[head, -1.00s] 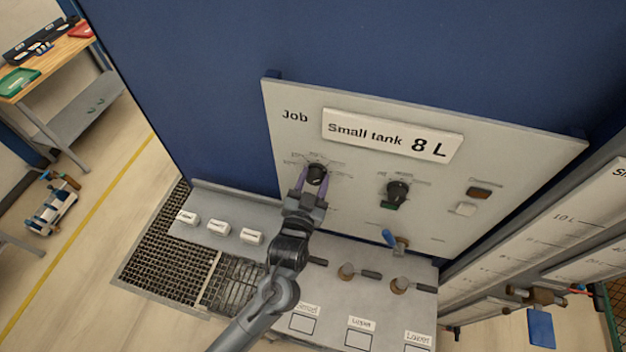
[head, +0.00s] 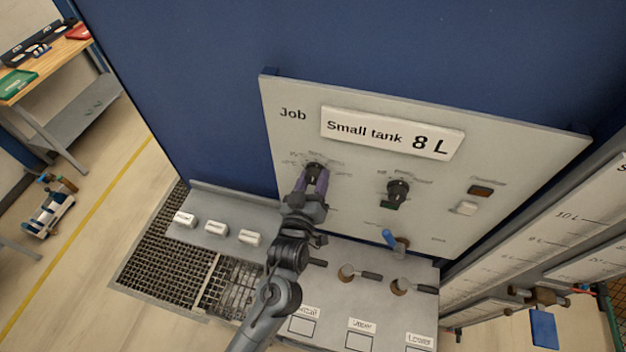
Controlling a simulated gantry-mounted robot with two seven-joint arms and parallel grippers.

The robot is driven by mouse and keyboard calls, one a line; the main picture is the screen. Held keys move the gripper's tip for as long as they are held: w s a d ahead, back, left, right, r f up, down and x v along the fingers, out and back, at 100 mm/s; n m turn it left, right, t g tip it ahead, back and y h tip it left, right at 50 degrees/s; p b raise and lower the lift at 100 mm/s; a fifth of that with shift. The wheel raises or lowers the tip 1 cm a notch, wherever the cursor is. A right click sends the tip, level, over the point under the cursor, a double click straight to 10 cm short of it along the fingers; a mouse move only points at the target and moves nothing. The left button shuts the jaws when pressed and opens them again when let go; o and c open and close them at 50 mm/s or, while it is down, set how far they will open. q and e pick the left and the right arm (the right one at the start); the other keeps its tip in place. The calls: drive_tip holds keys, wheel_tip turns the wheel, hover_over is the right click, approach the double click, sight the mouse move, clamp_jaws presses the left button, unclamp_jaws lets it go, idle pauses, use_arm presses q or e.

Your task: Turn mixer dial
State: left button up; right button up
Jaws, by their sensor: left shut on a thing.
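The grey control panel (head: 360,210) carries a black dial (head: 313,170) at its left and a second black dial (head: 397,190) near its middle. Which of them is the mixer dial I cannot read, as the small print is too blurred. My left gripper (head: 312,182) is shut on the left dial, with its purple fingers on either side of the knob. The fingers hide part of the dial. My right gripper is not in view.
A blue lever (head: 389,238) sits low on the panel. A sign (head: 392,134) reads "Small tank 8 L". A dark grating (head: 165,262) lies at left.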

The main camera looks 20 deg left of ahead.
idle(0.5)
use_arm(q)
drive_tip(key=o, duration=1)
drive_tip(key=shift+s, duration=0.1)
drive_tip(key=s+d+b, duration=0.1)
drive_tip(key=s+b, duration=0.2)
drive_tip(key=s, duration=0.7)
drive_tip(key=shift+s, duration=0.3)
drive_tip(key=shift+d, duration=0.1)
